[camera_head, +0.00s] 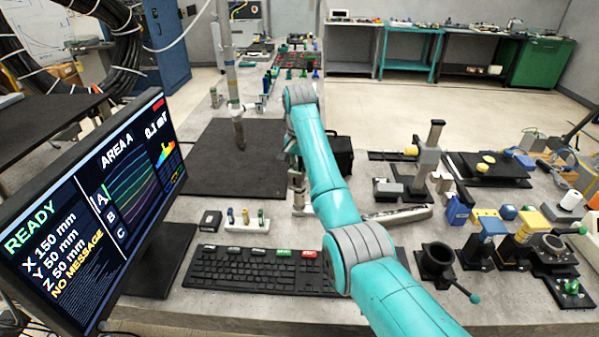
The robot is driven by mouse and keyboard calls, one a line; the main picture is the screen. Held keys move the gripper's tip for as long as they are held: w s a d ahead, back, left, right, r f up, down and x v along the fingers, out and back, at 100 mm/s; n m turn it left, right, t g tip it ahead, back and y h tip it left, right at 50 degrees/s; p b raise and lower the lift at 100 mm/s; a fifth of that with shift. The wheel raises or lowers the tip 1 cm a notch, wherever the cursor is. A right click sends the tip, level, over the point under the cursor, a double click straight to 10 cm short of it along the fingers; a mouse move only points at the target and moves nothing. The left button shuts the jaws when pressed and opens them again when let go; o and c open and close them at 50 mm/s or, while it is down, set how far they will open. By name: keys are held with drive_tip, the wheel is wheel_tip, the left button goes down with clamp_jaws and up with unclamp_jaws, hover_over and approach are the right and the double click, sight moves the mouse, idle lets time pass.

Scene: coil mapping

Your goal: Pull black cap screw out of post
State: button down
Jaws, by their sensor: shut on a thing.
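My teal arm reaches from the lower right over the bench, and its wrist hangs down at the middle of the picture. My gripper (298,198) is small and partly hidden there, low over the bench behind the keyboard. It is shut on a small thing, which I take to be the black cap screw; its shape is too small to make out. The post cannot be told apart from the gripper and wrist here. Whether the screw is still inside the post cannot be seen.
A keyboard (255,272) and monitor (95,215) stand in front and left. A small holder with several coloured pieces (243,220) is left of my gripper. A black box (340,153) is behind it. Crowded optical mounts (492,240) fill the right. A black mat (215,172) lies left.

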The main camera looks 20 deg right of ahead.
drive_tip(key=c, duration=1.8)
unclamp_jaws()
drive_tip(key=shift+c, duration=0.2)
clamp_jaws()
drive_tip(key=shift+r, duration=0.1)
drive_tip(key=shift+r, duration=1.65)
